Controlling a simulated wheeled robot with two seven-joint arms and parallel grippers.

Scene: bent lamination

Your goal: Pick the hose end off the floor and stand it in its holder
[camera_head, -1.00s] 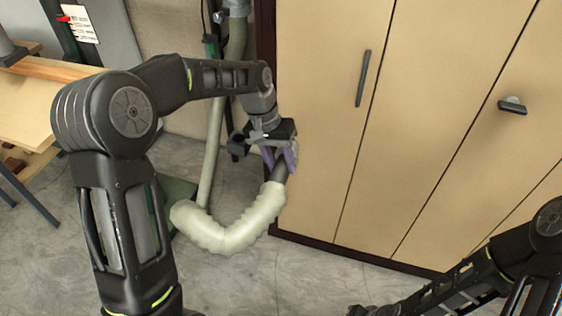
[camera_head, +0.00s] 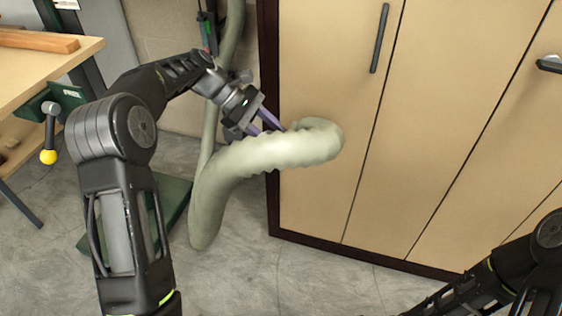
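The pale cream hose (camera_head: 265,153) arches up off the floor and bends over in front of the tan cabinet. My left gripper (camera_head: 272,120), with purple fingers, is at the top of this arch, just behind the hose. The dark hose end is hidden now behind the hose and fingers; the earlier frame shows it between those fingers, and the raised hose fits it still being held. I cannot clearly make out the holder. My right arm is at the lower right, with its gripper out of view.
The tall tan cabinet (camera_head: 325,60) with dark handles fills the right. A workbench (camera_head: 45,70) with a green vise (camera_head: 65,95) is at the left. A green base plate (camera_head: 172,200) lies on the floor by the hose. Grey floor (camera_head: 300,280) is clear in front.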

